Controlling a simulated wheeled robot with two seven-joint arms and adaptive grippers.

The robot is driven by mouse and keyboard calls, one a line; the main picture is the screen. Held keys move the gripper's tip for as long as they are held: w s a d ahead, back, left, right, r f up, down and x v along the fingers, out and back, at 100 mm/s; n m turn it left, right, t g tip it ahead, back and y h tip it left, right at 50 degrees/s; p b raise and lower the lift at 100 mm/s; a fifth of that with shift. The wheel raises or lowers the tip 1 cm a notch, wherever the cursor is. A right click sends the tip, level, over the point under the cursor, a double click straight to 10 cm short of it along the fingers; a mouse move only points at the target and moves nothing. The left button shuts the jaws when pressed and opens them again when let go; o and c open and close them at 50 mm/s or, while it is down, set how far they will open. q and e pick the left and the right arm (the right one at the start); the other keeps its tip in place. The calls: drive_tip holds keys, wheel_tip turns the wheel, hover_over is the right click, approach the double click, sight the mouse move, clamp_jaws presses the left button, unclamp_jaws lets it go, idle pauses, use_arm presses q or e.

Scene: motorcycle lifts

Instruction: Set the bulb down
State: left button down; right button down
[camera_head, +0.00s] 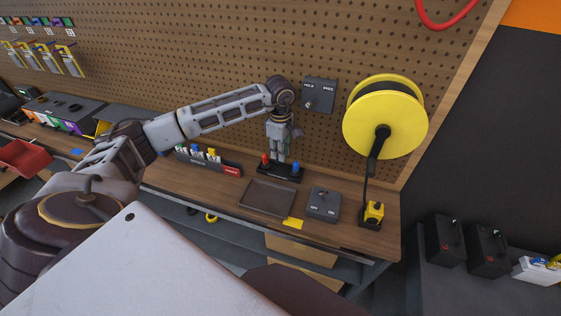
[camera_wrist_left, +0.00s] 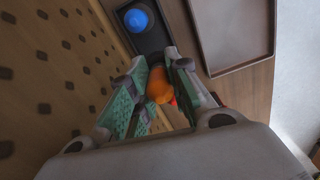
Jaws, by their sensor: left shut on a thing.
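My left gripper (camera_head: 279,157) points down over a small black stand (camera_head: 266,170) on the wooden bench. In the left wrist view, the gripper (camera_wrist_left: 158,72) is shut on an orange bulb (camera_wrist_left: 158,84), gripped between its green-lined fingers. The stand carries a red bulb (camera_head: 265,158) at its left end and a blue bulb (camera_head: 297,167) at its right end. The blue bulb also shows in the left wrist view (camera_wrist_left: 138,18). In the head view the fingers hide the orange bulb. I cannot tell whether it touches the stand. My right gripper is not in view.
An empty brown tray (camera_head: 268,198) lies in front of the stand. A grey switch box (camera_head: 323,204) is to its right. A labelled rack (camera_head: 217,164) stands to the left. The pegboard rises close behind, with a yellow reel (camera_head: 385,124) at the right.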

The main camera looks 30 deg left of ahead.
use_arm(q)
drive_tip(key=shift+f, duration=1)
drive_tip(key=shift+f+p, duration=0.5)
drive_tip(key=shift+f, duration=0.9)
drive_tip(key=shift+w+f+p, duration=0.2)
drive_tip(key=shift+f+p, duration=0.1)
drive_tip(key=shift+f, duration=0.2)
drive_tip(key=shift+f, duration=0.2)
drive_tip(key=c, duration=1.3)
unclamp_jaws()
drive_tip(key=shift+c, duration=0.2)
drive_tip(key=shift+r, duration=0.2)
